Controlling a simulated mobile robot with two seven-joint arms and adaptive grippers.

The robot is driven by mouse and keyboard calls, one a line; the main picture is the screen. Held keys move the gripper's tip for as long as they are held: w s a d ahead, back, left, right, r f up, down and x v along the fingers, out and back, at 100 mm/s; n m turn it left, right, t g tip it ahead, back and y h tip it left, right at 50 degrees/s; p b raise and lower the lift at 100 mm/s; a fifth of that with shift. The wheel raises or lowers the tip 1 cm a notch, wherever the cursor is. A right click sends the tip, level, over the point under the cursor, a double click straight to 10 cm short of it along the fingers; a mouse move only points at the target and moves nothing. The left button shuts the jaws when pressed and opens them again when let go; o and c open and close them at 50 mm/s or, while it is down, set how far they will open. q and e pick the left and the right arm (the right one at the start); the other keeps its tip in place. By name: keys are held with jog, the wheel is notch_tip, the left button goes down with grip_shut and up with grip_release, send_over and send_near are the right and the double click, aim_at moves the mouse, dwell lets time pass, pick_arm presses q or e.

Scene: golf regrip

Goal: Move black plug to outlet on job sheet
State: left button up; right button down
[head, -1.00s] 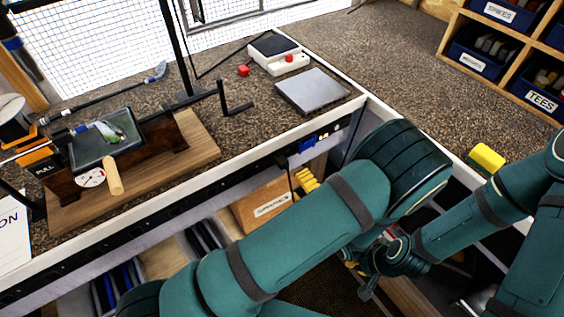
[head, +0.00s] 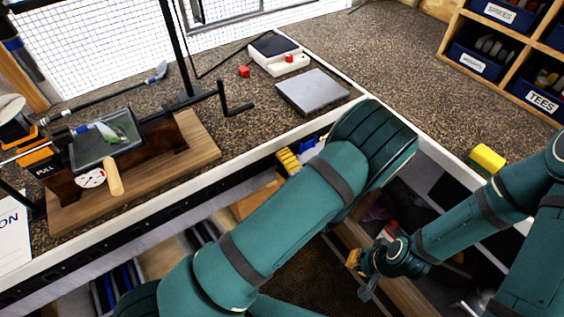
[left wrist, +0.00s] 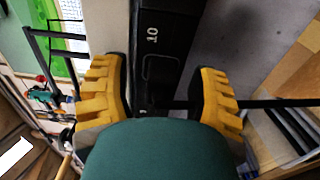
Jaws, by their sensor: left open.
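My left gripper (head: 288,160) is at the bench's front edge; its arm hides part of it. In the left wrist view its yellow fingers (left wrist: 160,88) are open, one each side of a black strip (left wrist: 165,25) marked 10. A black square outline shows on the strip between them; I cannot tell if it is a plug or an outlet. In the head view the black strip (head: 130,232) runs under the bench's front edge. A white sheet (head: 12,240), its text mostly cut off, is at the left edge. My right gripper (head: 354,260) is low, over the open space below; its opening is unclear.
A wooden stand with a gauge (head: 92,178) and a handle is on the bench at left. A grey plate (head: 312,91) and a white device (head: 278,54) stand behind. A yellow block (head: 487,158) lies at right. Blue bins (head: 477,62) fill the shelf.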

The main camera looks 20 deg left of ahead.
pick_arm(q)
jog(key=shift+p, duration=0.55)
dwell(1.0)
grip_shut()
jog(key=shift+d, duration=0.1)
dwell(0.4)
jog(key=shift+p+v, duration=0.45)
jog(key=shift+v, duration=2.45)
